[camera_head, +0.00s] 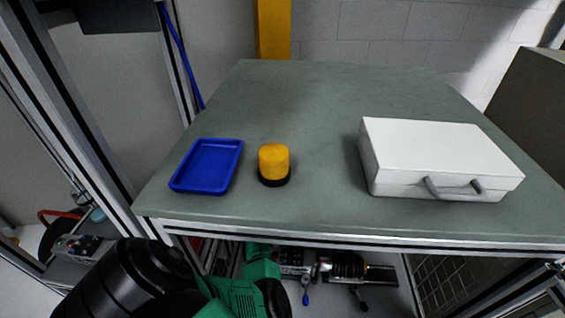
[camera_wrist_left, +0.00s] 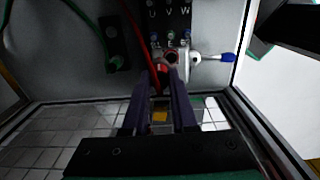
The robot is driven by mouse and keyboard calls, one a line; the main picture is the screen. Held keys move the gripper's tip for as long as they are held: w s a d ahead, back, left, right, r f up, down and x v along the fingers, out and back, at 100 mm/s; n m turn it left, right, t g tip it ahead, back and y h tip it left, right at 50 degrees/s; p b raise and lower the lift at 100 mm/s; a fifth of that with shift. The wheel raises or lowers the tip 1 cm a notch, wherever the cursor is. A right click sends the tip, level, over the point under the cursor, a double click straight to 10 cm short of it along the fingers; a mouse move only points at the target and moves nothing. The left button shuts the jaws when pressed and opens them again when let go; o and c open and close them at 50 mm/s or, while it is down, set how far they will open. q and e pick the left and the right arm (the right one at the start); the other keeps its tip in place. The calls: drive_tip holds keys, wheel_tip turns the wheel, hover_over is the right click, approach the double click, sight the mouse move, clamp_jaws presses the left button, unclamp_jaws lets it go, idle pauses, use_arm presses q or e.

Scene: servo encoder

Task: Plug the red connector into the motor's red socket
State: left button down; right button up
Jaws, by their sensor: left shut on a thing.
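The connector is mostly hidden between the fingertips. A round metal socket with a reddish rim (camera_wrist_left: 173,57) sits just past the fingertips. I cannot tell whether the connector is touching or inside it. In the head view, my left arm comes in at the bottom, below the table's front edge; its fingertips cannot be made out there. My right gripper is not in view.
A lever with a blue tip (camera_wrist_left: 228,57) sticks out right of the socket. A green cable (camera_wrist_left: 91,32) runs at the left. On the table (camera_head: 300,100) are a blue tray (camera_head: 207,165), a yellow beacon (camera_head: 274,163) and a white case (camera_head: 435,150); the table's back is clear.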

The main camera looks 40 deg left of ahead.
use_arm(q)
drive_tip(key=shift+s+d+r+p, duration=0.15)
drive_tip(key=shift+s+r+p, duration=0.05)
drive_tip(key=shift+s+r, duration=0.2)
drive_tip(key=shift+s+d+r+p, duration=0.15)
drive_tip(key=shift+s+r+p, duration=0.1)
drive_tip(key=shift+r, duration=0.25)
drive_tip(key=f+b, duration=0.4)
drive_tip(key=shift+s+d+f, duration=0.15)
drive_tip(key=shift+d+f, duration=0.05)
drive_tip(key=shift+f, duration=0.05)
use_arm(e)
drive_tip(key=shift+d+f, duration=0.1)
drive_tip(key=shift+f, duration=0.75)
use_arm(q)
drive_tip(key=shift+r+p, duration=0.1)
drive_tip(key=shift+p, duration=0.2)
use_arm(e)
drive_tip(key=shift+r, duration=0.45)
use_arm(q)
drive_tip(key=shift+f+b, duration=0.35)
drive_tip(key=shift+f, duration=0.1)
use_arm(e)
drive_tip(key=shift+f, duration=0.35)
use_arm(q)
drive_tip(key=c, duration=0.6)
unclamp_jaws()
